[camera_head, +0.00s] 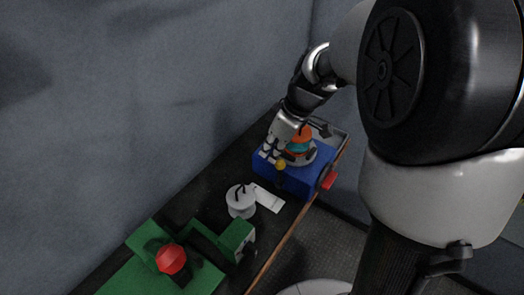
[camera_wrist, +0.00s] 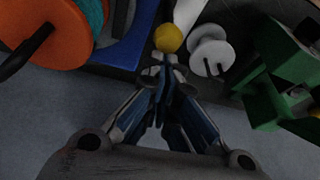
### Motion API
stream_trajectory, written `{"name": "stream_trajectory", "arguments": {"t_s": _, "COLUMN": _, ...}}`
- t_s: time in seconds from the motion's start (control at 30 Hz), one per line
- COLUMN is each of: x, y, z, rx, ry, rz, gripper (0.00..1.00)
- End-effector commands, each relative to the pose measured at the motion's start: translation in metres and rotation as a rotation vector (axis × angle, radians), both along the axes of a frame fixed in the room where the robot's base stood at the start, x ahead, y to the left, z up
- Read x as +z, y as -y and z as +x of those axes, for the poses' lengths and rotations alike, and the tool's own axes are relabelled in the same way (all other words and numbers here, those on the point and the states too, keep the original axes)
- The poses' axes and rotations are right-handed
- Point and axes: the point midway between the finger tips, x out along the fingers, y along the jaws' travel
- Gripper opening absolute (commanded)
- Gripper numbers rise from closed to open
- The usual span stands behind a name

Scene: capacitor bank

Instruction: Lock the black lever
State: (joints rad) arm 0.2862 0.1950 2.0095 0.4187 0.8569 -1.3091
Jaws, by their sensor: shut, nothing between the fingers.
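My gripper (camera_wrist: 163,72) is shut and empty. Its fingertips are just short of a yellow ball (camera_wrist: 168,38) in the wrist view; I cannot tell whether they touch it. In the head view my gripper (camera_head: 268,154) is over the blue box (camera_head: 262,168), up and left of the yellow ball (camera_head: 280,165), which tops a dark stem. The box carries an orange and teal round part (camera_head: 300,136). A black lever (camera_wrist: 28,50) crosses the orange disc (camera_wrist: 62,30) in the wrist view. Whether it is locked cannot be told.
A white round fixture (camera_head: 241,201) with dark prongs and a white plate (camera_head: 268,198) lie beside the blue box. A green device (camera_head: 236,238) and a red knob (camera_head: 172,259) are nearer the front. A red part (camera_head: 329,180) juts from the box's right side. A wall (camera_head: 130,90) runs behind the dark bench.

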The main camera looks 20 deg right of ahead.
Motion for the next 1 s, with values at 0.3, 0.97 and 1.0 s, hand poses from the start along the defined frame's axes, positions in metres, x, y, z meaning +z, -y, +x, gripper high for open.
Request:
{"name": "stream_trajectory", "arguments": {"t_s": 0.3, "x": 0.002, "y": 0.014, "z": -0.018, "rx": 0.000, "ry": -0.004, "rz": -0.002, "gripper": 0.00}}
{"name": "stream_trajectory", "arguments": {"t_s": 0.97, "x": 0.002, "y": 0.017, "z": -0.026, "rx": -0.001, "ry": -0.012, "rz": 0.001, "gripper": 0.00}}
{"name": "stream_trajectory", "arguments": {"t_s": 1.0, "x": 0.002, "y": 0.017, "z": -0.026, "rx": -0.001, "ry": -0.012, "rz": 0.001, "gripper": 0.00}}
